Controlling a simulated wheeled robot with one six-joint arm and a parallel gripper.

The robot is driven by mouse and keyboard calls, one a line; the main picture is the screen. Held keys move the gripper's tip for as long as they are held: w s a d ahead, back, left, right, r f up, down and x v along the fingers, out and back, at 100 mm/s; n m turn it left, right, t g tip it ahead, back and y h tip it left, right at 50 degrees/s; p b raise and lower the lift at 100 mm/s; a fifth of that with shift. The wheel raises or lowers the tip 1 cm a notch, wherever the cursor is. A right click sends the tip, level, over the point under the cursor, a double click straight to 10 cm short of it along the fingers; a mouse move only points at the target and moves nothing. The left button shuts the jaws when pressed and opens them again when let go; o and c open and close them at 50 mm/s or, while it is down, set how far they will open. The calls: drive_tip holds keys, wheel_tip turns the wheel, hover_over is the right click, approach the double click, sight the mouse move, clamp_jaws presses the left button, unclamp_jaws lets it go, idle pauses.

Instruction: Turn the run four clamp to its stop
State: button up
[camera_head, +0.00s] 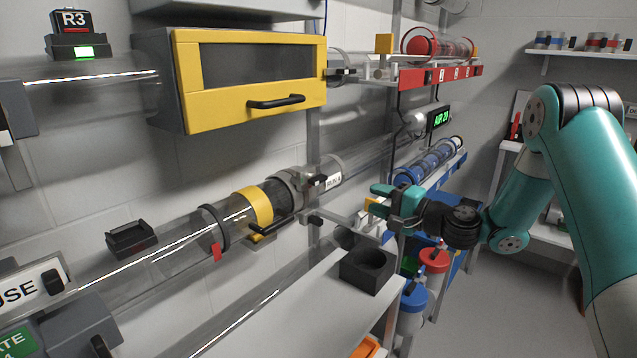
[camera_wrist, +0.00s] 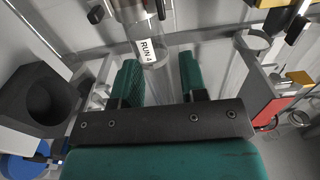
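The run four tube is clear and runs along the wall in the head view, with a white "RUN 4" label (camera_head: 333,181); the label also shows in the wrist view (camera_wrist: 149,49). Left of the label is a black clamp collar (camera_head: 276,196) beside a yellow band (camera_head: 257,207). A dark lever (camera_head: 275,228) lies below the collar; I cannot tell how far the clamp is turned. My gripper (camera_head: 372,200) is right of the label and apart from the clamp. In the wrist view its teal fingers (camera_wrist: 158,72) are spread with nothing gripped, and the labelled tube lies beyond them.
A black cup-shaped holder (camera_head: 367,268) stands on the grey shelf (camera_head: 290,310) below the tube. A metal bracket (camera_head: 345,222) and upright post stand between the clamp and my gripper. A yellow-framed cabinet (camera_head: 250,75) hangs above. Blue and red canisters (camera_head: 433,260) are below my gripper.

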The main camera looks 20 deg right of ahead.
sight(322, 181)
drive_tip(key=p+x, duration=1.1)
drive_tip(key=x, duration=0.6)
drive_tip(key=shift+s+a+p, duration=0.1)
drive_tip(key=shift+p, duration=0.3)
clamp_jaws()
